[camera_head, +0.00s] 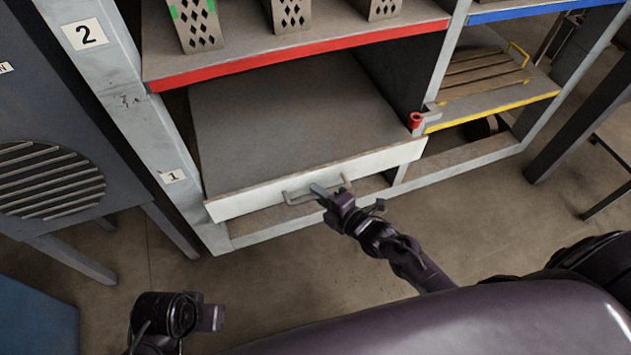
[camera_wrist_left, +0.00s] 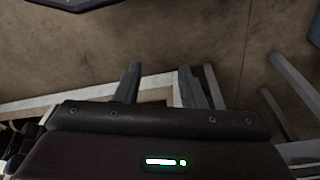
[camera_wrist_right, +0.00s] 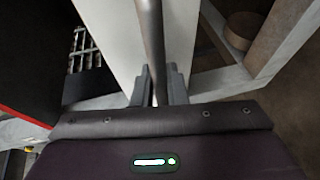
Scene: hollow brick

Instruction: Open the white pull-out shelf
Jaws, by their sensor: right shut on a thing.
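The white pull-out shelf (camera_head: 330,177) is the low level of the rack, with a grey top and a white front edge that stands a little forward of the frame. A grey bar handle (camera_head: 300,198) is fixed to its front. My right gripper (camera_head: 326,190) is at the handle. In the right wrist view the handle bar (camera_wrist_right: 152,40) runs between the fingers (camera_wrist_right: 156,88), which are shut on it. My left gripper (camera_head: 212,318) is low at the left in the head view, away from the shelf. In the left wrist view its fingers (camera_wrist_left: 157,88) are apart with nothing between them.
A shelf with a red edge (camera_head: 300,62) holding perforated bricks (camera_head: 292,14) is above. A red-capped latch (camera_head: 416,120) sits by the shelf's right end. A yellow-edged shelf (camera_head: 490,110) is to the right, a dark cabinet (camera_head: 55,130) to the left. The floor in front is clear.

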